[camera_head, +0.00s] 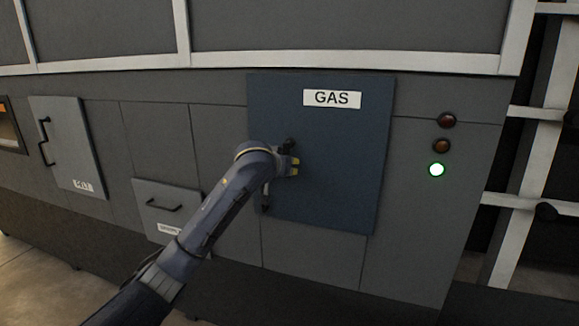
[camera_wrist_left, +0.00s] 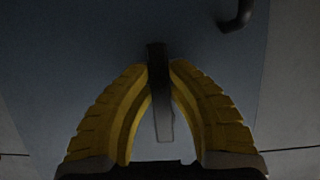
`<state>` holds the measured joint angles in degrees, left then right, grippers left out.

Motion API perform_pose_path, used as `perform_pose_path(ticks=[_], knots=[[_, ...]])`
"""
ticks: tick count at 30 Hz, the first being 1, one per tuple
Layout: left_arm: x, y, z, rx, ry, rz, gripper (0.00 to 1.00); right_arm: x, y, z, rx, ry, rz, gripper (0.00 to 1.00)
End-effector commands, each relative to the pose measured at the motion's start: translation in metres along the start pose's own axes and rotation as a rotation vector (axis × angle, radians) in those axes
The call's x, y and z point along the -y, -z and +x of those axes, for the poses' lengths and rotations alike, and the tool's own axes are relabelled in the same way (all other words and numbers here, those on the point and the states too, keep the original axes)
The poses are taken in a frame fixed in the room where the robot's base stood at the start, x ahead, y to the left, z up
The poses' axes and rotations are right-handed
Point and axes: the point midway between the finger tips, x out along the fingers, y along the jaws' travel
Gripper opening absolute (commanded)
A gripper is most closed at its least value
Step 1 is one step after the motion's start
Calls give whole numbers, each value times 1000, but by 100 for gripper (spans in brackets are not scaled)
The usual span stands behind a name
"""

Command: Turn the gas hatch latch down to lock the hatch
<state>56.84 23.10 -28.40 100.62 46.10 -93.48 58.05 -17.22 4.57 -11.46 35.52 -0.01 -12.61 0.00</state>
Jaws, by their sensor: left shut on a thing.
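The gas hatch (camera_head: 335,190) is a dark blue square panel with a white GAS label (camera_head: 332,98); it looks flush with the machine front. My left gripper (camera_head: 293,166) is at the hatch's left side in the head view. In the left wrist view its yellow fingers (camera_wrist_left: 160,66) are shut on the latch (camera_wrist_left: 160,90), a dark narrow bar between the fingertips. In the head view my gripper and wrist largely hide the latch, so its angle is hard to tell. My right gripper is not in view.
A dark curved handle (camera_wrist_left: 237,17) shows at the upper right of the left wrist view. Another panel (camera_head: 67,140) and a drawer-like panel (camera_head: 165,208) are at left.

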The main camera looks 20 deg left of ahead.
Motion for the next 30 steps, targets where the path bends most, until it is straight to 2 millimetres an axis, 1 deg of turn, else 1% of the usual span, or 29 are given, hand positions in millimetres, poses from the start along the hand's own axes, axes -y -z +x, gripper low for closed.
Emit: perform_pose_path(ticks=[6, 19, 20, 24, 26, 30], knots=[[3, 1, 0, -1, 16, 33, 0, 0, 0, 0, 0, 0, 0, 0], [4, 1, 0, -2, 19, 38, 0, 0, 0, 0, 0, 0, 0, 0], [4, 1, 0, -2, 19, 37, 20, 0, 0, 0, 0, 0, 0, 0], [4, 1, 0, -1, 18, 37, 36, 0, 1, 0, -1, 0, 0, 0], [3, 1, 0, -1, 17, 37, 42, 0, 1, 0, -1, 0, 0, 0], [3, 0, 0, -1, 16, 37, 42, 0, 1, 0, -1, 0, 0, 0]])
